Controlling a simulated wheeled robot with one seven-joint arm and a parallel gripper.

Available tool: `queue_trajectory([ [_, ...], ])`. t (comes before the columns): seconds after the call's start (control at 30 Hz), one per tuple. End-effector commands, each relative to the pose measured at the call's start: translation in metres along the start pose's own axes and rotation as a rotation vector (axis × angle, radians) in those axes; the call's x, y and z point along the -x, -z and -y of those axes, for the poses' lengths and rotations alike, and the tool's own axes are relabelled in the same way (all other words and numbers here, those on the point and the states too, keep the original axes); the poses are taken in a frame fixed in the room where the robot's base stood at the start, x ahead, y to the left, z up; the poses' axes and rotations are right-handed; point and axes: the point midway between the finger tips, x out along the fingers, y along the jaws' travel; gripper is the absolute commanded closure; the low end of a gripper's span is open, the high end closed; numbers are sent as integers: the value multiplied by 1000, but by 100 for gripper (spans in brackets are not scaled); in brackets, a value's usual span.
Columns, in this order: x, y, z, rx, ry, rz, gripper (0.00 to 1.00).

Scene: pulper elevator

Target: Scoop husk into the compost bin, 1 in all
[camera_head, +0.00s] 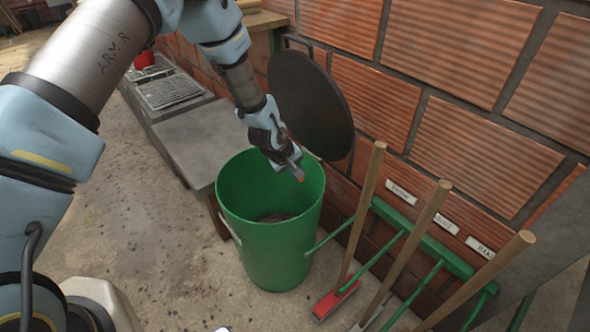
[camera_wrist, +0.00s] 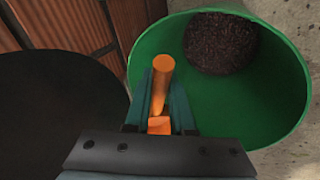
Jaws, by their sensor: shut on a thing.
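The green compost bin (camera_head: 265,236) stands open on the floor, and it also fills the right of the wrist view (camera_wrist: 270,95). Dark brown husk (camera_head: 277,217) lies at its bottom, also visible in the wrist view (camera_wrist: 221,42). My gripper (camera_head: 294,168) is over the bin's mouth near the far rim. In the wrist view my gripper (camera_wrist: 161,98) is shut on an orange, rod-like handle (camera_wrist: 163,72). Only a short part of the handle shows; I cannot see a scoop head or any load on it.
The round black lid (camera_head: 311,103) stands raised behind the bin, close to my gripper. Wooden-handled tools (camera_head: 362,215) lean in a green rack (camera_head: 430,240) at right, against the brick wall. A grey slab (camera_head: 203,140) is left of the bin. Floor at left is clear.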

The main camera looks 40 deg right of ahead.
Motion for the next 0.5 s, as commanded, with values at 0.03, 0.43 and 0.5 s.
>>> queue_trajectory([
  [0.03, 2, 0, -6, -8, 38, 7, 100],
  [0.43, -14, 1, -11, -27, 359, 83, 100],
  [0.5, -18, 1, -11, -29, 409, 95, 100],
])
